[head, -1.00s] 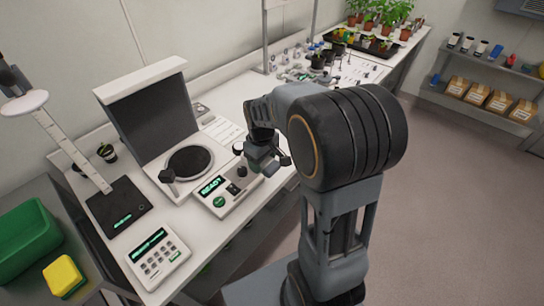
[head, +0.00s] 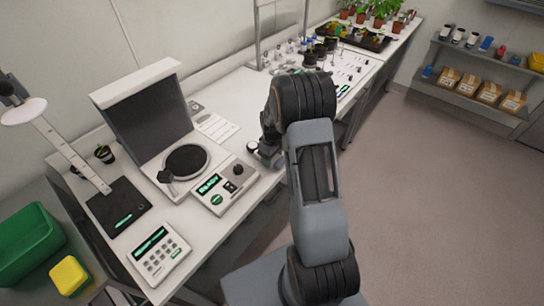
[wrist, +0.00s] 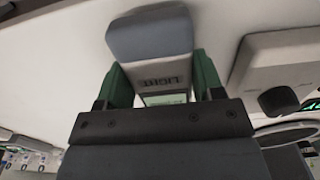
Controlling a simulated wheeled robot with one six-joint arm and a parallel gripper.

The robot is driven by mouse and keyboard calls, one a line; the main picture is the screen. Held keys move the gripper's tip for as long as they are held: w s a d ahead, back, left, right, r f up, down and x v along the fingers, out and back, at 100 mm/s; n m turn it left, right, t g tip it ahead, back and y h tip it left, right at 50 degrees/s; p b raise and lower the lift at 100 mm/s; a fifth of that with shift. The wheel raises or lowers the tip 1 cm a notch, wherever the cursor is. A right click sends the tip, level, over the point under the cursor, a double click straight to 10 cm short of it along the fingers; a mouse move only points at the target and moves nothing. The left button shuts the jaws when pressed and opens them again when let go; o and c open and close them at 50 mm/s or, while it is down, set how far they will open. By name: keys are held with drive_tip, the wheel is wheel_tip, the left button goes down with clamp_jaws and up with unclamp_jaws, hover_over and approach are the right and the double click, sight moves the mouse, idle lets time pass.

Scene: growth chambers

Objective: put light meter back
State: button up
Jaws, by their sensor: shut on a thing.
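In the wrist view my gripper (wrist: 162,80) is shut on the light meter (wrist: 151,36). Its green fingers press on both sides of the meter. The meter has a blue-grey rounded end and a pale body marked LIGHT, which reads upside down here, with a pale green display partly covered by the gripper. In the head view my gripper (head: 268,154) is low over the bench, right of the READY instrument and mostly hidden by my arm.
The white bench (head: 222,104) carries the READY instrument (head: 225,186), a hooded unit with a round black plate (head: 187,160), and a keypad box (head: 160,253). Potted plants (head: 377,10) stand at the far end. A wall shelf (head: 487,98) with boxes is at right.

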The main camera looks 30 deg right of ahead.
drive_tip(key=shift+f, duration=0.4)
drive_tip(key=shift+f, duration=0.2)
drive_tip(key=o, duration=1.1)
drive_tip(key=shift+o, duration=0.2)
wheel_tip(320, 180, up, 12)
drive_tip(key=b, duration=0.2)
drive_tip(key=s+a+r+m+t, duration=0.2)
drive_tip(key=s+a+r, duration=0.5)
drive_tip(key=s+r, duration=0.15)
drive_tip(key=s+a+r+m+t, duration=0.2)
drive_tip(key=s+a, duration=0.3)
drive_tip(key=s, duration=0.5)
drive_tip(key=shift+s+r+m, duration=0.15)
drive_tip(key=shift+s+m, duration=0.2)
drive_tip(key=shift+m, duration=0.15)
